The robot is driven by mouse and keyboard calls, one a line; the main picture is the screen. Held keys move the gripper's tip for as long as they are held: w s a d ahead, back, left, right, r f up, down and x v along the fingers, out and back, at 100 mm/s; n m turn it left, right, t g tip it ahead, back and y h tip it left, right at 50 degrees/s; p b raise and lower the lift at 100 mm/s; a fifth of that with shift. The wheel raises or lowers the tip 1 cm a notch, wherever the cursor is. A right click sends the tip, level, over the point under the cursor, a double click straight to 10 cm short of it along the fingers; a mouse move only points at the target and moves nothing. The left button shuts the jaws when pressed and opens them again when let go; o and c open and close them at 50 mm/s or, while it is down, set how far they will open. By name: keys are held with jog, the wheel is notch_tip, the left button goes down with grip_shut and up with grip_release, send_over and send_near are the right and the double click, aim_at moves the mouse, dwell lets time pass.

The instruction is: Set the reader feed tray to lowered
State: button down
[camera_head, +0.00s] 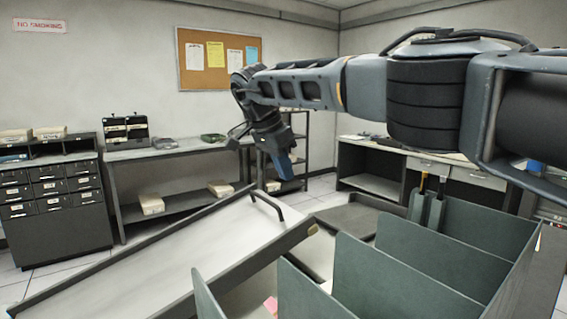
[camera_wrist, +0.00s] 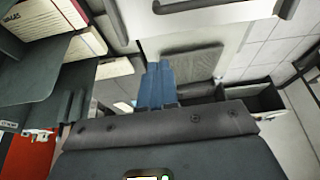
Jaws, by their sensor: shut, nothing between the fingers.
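The reader feed tray appears to be the large pale panel with a dark rim (camera_head: 165,255) in the head view. It looks sloped, with its right end higher. A black bar handle (camera_head: 266,204) stands near that end; a dark bar (camera_wrist: 185,5) at the top of the wrist view looks like the same handle. My gripper (camera_head: 286,174) has blue fingers and is shut and empty. In the head view it appears just above and right of the handle; no contact shows. Its fingers also show in the wrist view (camera_wrist: 158,68), apart from the dark bar.
Green-grey divided bins (camera_head: 390,270) stand close at the lower right, under my arm. A side table (camera_head: 165,150) and a drawer cabinet (camera_head: 55,205) stand at the left. A desk (camera_head: 400,165) stands behind right. Open floor lies between them.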

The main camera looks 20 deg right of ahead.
aim_at(299, 213)
jog(key=x, duration=0.3)
jog(key=p+x, duration=0.1)
jog(key=x, duration=0.2)
jog(key=p+x, duration=0.1)
jog(key=x, duration=0.2)
jog(key=shift+a+f, duration=0.2)
jog(key=shift+f, duration=0.3)
